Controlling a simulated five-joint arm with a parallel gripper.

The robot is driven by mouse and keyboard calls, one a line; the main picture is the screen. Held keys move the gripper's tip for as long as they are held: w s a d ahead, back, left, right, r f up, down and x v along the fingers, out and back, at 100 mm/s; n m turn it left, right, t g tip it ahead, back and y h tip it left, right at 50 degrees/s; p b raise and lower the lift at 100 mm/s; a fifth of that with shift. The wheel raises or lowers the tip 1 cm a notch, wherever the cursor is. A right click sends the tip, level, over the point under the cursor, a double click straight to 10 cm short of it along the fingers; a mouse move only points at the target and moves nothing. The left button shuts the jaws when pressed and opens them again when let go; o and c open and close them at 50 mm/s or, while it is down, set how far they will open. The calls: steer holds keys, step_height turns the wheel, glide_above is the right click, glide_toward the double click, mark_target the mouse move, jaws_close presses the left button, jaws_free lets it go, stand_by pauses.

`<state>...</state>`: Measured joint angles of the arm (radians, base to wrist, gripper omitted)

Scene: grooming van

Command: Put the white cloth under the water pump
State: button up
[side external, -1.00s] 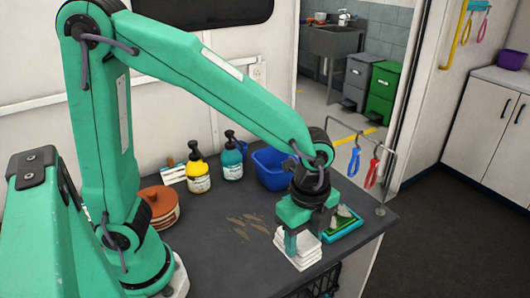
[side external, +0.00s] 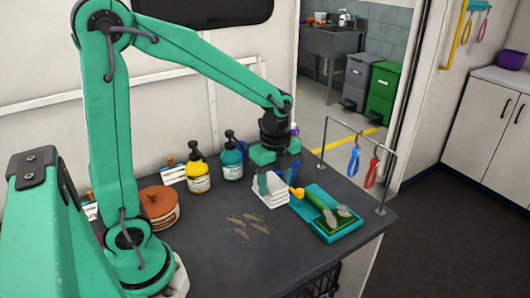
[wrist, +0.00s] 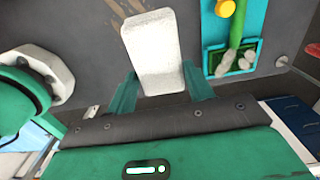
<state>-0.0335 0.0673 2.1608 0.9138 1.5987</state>
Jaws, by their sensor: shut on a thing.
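The white cloth (side external: 270,193) is a thick folded stack in my gripper (side external: 275,180). It also shows pale and rectangular between the teal fingers in the wrist view (wrist: 153,48). My gripper is shut on the cloth over the back right part of the dark table. I cannot tell whether the cloth's lower edge clears the table. I cannot make out for certain which thing is the water pump. A yellow pump bottle (side external: 198,174) and a teal pump bottle (side external: 232,172) stand upright to the left of the cloth.
A teal tray (side external: 352,233) with a green, yellow-ended tool lies right of the cloth. A brown round container (side external: 160,208) stands near my base. Brown scraps (side external: 248,226) lie mid-table. A rail (side external: 389,165) with hanging loops stands at the right edge. The front table is clear.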

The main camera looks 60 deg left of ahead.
steer(key=shift+a, duration=1.1)
steer(key=w+a+f, duration=0.1)
steer(key=a+f, duration=0.6)
steer(key=a, duration=0.4)
steer(key=shift+w+a, duration=0.25)
steer(key=shift+w, duration=0.05)
steer(key=shift+f, duration=2)
steer(key=shift+f, duration=0.1)
steer(key=o, duration=0.7)
step_height(320, 180, up, 12)
steer(key=shift+r, duration=0.1)
